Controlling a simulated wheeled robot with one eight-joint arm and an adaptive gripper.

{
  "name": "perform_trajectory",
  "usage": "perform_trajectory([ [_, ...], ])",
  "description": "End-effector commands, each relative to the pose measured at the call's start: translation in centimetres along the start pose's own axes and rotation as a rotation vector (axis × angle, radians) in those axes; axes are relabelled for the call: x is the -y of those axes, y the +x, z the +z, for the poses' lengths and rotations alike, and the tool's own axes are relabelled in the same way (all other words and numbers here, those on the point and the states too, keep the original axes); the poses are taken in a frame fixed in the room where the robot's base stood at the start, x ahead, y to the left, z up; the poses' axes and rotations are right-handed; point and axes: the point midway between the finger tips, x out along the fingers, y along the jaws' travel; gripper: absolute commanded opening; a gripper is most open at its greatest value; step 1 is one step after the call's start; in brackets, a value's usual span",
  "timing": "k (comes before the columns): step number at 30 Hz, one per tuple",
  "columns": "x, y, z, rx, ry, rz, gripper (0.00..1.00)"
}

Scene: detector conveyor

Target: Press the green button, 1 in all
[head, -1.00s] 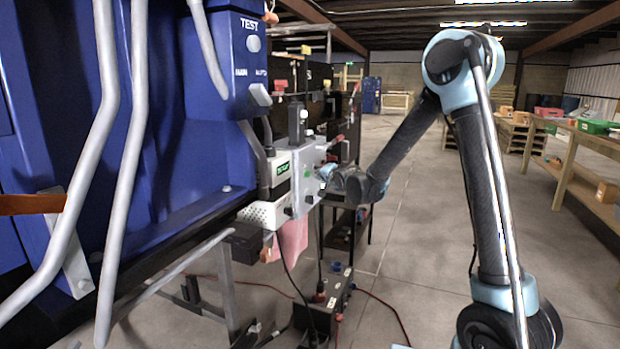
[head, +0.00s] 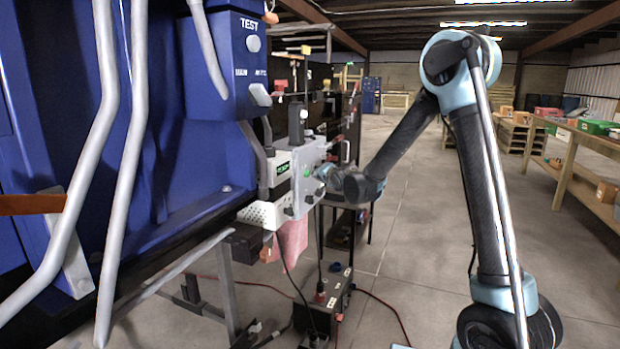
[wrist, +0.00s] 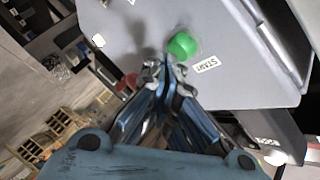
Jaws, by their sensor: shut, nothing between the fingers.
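The green button (wrist: 182,45) is a round knob on the grey face of a control box (wrist: 225,50), beside a white label reading START. In the wrist view my gripper (wrist: 165,70) is shut and empty, with its fingertips just below and left of the button. They look close to the box face; I cannot tell whether they touch it. In the head view my gripper (head: 324,172) reaches the right side of the grey control box (head: 303,166).
A large blue machine (head: 200,130) with pale bent bars fills the left. A black box (head: 324,302) with red cables lies on the floor below the control box. Wooden tables (head: 565,150) with bins stand at the right. The floor between is open.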

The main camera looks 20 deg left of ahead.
Motion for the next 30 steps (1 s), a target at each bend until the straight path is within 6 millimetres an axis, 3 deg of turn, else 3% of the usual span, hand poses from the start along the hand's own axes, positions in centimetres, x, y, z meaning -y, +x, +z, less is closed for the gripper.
perform_trajectory([
  [30, 0.50, 0.70, 0.50, 0.000, 0.000, 0.000, 0.00],
])
